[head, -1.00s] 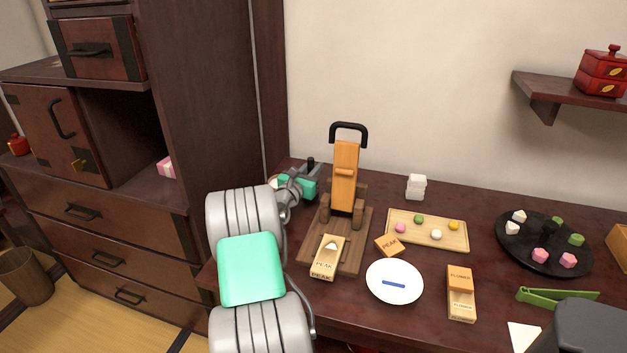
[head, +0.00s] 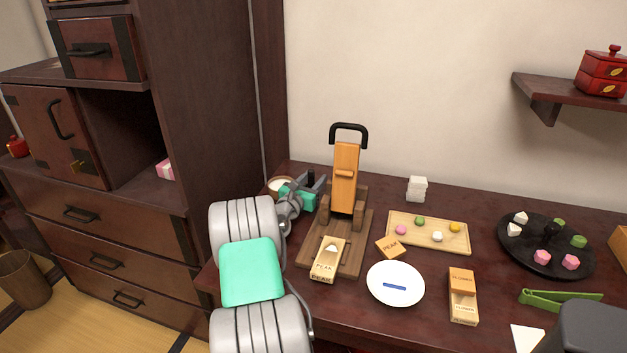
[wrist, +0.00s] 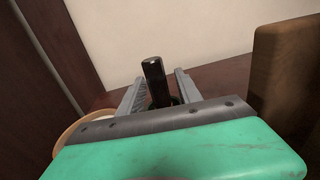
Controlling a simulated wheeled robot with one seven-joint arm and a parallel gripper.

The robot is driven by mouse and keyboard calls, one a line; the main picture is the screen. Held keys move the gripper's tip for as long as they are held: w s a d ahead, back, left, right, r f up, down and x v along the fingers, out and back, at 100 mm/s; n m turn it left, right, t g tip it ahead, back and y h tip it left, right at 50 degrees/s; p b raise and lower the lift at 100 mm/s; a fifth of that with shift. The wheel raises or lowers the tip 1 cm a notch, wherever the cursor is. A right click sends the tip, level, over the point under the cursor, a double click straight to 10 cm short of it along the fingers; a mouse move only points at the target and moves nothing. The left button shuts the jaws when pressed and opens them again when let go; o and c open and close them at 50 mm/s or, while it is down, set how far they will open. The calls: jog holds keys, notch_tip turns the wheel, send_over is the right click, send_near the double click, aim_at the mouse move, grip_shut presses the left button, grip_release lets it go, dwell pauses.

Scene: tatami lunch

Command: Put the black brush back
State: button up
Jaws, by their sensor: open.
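An upright black handle, apparently the black brush (head: 311,177), stands at the back left of the dark table, left of the orange upright tool. In the wrist view the black brush (wrist: 155,80) stands between the two grey fingers with a gap on each side. Its lower end is hidden behind my gripper, with a bit of dark green near its base. My gripper (head: 311,186) is open around it; it also shows in the wrist view (wrist: 159,88). I cannot tell what the brush stands on.
A pale round bowl (head: 280,185) is just left of my gripper. The orange tool's wooden base (head: 358,250) stands close on the right. A tall dark cabinet (head: 215,90) rises at the left. A sweets board (head: 455,238) and white plate (head: 395,272) lie further right.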

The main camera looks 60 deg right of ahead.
jog(key=shift+r, duration=0.2)
jog(key=a+p, duration=0.1)
jog(key=a, duration=1.1)
